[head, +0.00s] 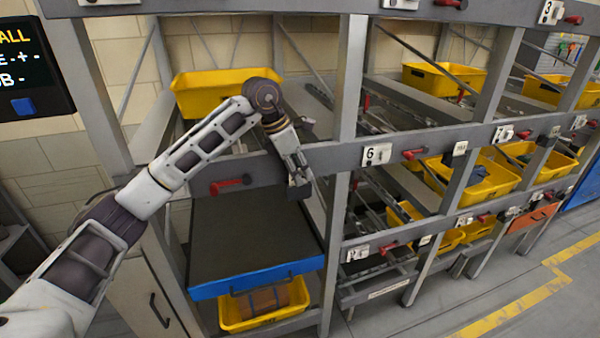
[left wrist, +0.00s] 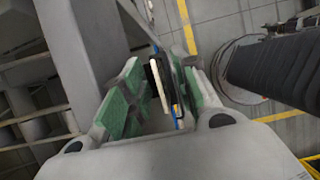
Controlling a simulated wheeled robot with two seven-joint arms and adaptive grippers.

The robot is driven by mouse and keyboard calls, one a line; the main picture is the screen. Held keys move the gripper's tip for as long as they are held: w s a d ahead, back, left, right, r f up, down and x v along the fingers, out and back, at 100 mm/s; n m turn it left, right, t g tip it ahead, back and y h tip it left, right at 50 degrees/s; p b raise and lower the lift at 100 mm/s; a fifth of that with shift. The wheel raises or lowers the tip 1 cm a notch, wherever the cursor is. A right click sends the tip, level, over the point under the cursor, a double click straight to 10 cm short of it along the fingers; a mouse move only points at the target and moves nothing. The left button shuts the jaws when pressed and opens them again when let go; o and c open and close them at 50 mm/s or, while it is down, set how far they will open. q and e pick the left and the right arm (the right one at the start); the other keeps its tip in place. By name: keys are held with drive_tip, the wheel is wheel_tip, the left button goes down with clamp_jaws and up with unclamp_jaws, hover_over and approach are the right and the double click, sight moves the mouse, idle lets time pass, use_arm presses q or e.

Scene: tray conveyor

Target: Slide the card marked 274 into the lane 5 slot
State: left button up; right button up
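My left gripper (head: 298,186) points down at the grey front rail, above the dark shelf at the left bay. In the left wrist view, the green-padded fingers (left wrist: 158,92) stand close on both sides of a thin, pale card-like strip (left wrist: 157,82) and a narrow black frame (left wrist: 178,90). No number on the strip can be read, and firm contact with the pads cannot be made out. A white card marked 6 (head: 376,155) sits on the same rail to the right. My right gripper is not in view.
A red handle (head: 230,184) is on the rail left of my gripper. A yellow bin (head: 212,84) stands behind my arm. A dark shelf with a blue front edge (head: 258,278) lies below, over another yellow bin (head: 265,322). A post (head: 348,80) rises to the right.

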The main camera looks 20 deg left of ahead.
use_arm(q)
drive_tip(key=v, duration=1.1)
drive_tip(key=shift+r, duration=0.25)
drive_tip(key=shift+s+f, duration=0.1)
idle(0.6)
